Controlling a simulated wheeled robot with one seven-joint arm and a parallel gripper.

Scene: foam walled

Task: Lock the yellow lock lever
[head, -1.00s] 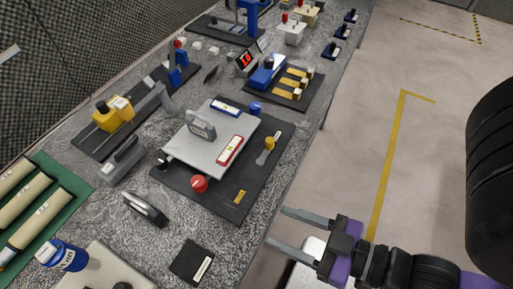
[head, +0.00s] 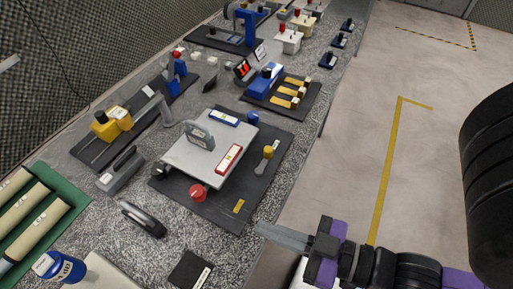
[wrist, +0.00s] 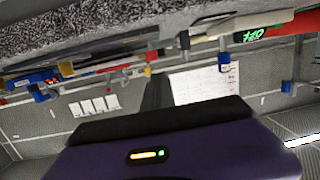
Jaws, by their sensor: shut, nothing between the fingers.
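The yellow lock lever (head: 267,153) stands on the black board (head: 240,208), to the right of the raised grey plate (head: 178,155). It has a yellow knob on top and a pale arm slanting down to the lower left. My gripper (head: 262,231) is at the table's right edge in the head view, below the lever and clear of it. Its fingers are together and empty, pointing left. In the wrist view the purple gripper housing fills the bottom, and I cannot pick out the lever.
The grey plate carries a handle, a blue-edged label and a red-edged label. A red knob (head: 198,193) and a blue knob (head: 253,118) stand at its corners. A small black block (head: 189,270) lies near the front. Open floor lies right of the table.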

